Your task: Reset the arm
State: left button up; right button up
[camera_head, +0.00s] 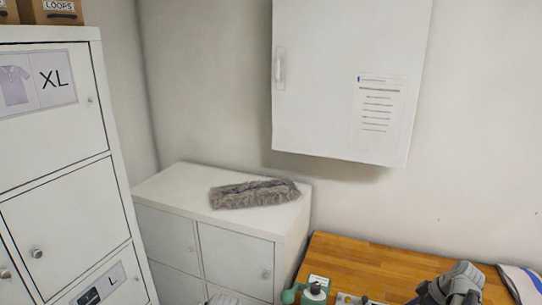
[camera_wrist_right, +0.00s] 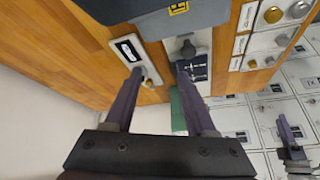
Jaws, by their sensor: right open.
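My right gripper (camera_wrist_right: 158,68) is in the right wrist view. Its two purple-grey fingers are apart, with nothing between them. The fingertips point toward small labelled plates on a wooden surface; I cannot tell whether they touch. A grey, dark-jointed part at the lower right of the head view looks like a link of my right arm. A purple finger on a dark body, probably my left gripper (camera_wrist_right: 290,150), shows at the right edge of the right wrist view. Its jaws are not clear. The head view shows no left gripper.
A white wall cabinet (camera_head: 325,80) hangs above. A grey fluffy duster (camera_head: 255,193) lies on a low white cabinet (camera_head: 180,187). Tall white lockers (camera_head: 65,200) stand left. A grey-blue case (camera_wrist_right: 150,8) is near the right gripper.

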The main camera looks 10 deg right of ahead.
jog(key=a, duration=0.4)
jog(key=w+a+f+g, duration=0.1)
jog(key=a, duration=0.3)
jog(key=a+f+g, duration=0.1)
jog(key=a, duration=0.4)
jog(key=shift+w+m+b, duration=0.3)
jog(key=shift+w+m, duration=0.1)
jog(key=s+a+f+m+h, duration=0.1)
jog(key=s+a, duration=0.2)
jog(key=a, duration=0.6)
jog(key=s+a+m+g+h+b, duration=0.1)
jog(key=s+a+h, duration=0.1)
jog(key=a, duration=0.8)
jog(key=s+a+f+m+g+h, duration=0.1)
jog(key=s+a, duration=0.3)
jog(key=a, duration=0.5)
jog(key=shift+s+a+f+h, duration=0.15)
jog(key=shift+s+f+h, duration=0.15)
jog(key=shift+h, duration=0.2)
